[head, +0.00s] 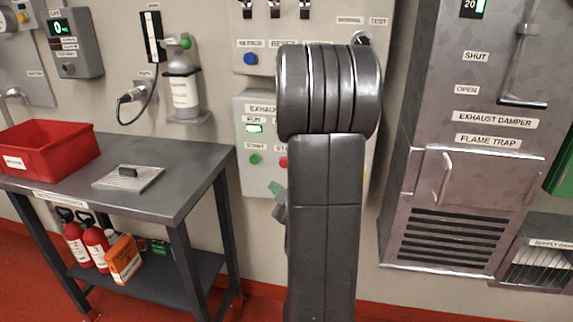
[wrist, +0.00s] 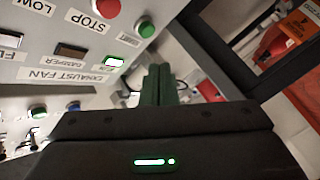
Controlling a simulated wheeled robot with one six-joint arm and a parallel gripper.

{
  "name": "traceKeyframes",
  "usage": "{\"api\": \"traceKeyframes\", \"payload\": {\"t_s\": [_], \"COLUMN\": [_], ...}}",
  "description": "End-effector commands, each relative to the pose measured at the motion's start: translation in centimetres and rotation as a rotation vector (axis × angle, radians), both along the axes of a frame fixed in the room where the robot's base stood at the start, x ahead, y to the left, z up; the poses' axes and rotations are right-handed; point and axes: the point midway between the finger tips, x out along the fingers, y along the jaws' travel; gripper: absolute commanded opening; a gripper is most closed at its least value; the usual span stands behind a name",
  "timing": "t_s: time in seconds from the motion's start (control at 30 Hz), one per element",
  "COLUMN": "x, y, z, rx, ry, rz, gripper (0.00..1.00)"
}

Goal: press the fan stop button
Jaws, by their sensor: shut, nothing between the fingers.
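The exhaust fan panel (head: 245,180) is on the wall, partly hidden behind my arm in the head view. Its red stop button (head: 283,162) shows beside the arm's edge, right of the green start button (head: 254,159). The run lamp (head: 254,128) is lit green. In the wrist view the panel is upside down, with the red stop button (wrist: 106,8) at the top, the green start button (wrist: 147,28) and the lit lamp (wrist: 122,62). My gripper (wrist: 158,72) is shut and empty, its green fingers apart from the red button.
A grey table (head: 190,180) stands at left with a red bin (head: 48,150) and a metal plate (head: 128,178). Fire extinguishers (head: 95,243) and an orange box (head: 123,259) are on its lower shelf. The damper cabinet (head: 470,190) is at right.

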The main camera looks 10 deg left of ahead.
Motion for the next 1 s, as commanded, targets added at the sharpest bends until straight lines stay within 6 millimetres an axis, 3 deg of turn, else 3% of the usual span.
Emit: {"api": "traceKeyframes", "payload": {"t_s": [0.33,0.8,1.0], "x": [1.0,7.2,8.6], "y": [-0.1,-0.3,-0.4], "z": [0.1,-0.1,-0.1], "rx": [-0.001,0.000,-0.001], "ry": [0.003,0.001,0.001], "rz": [-0.002,-0.002,-0.002], "gripper": [0.00,0.00,0.00]}}
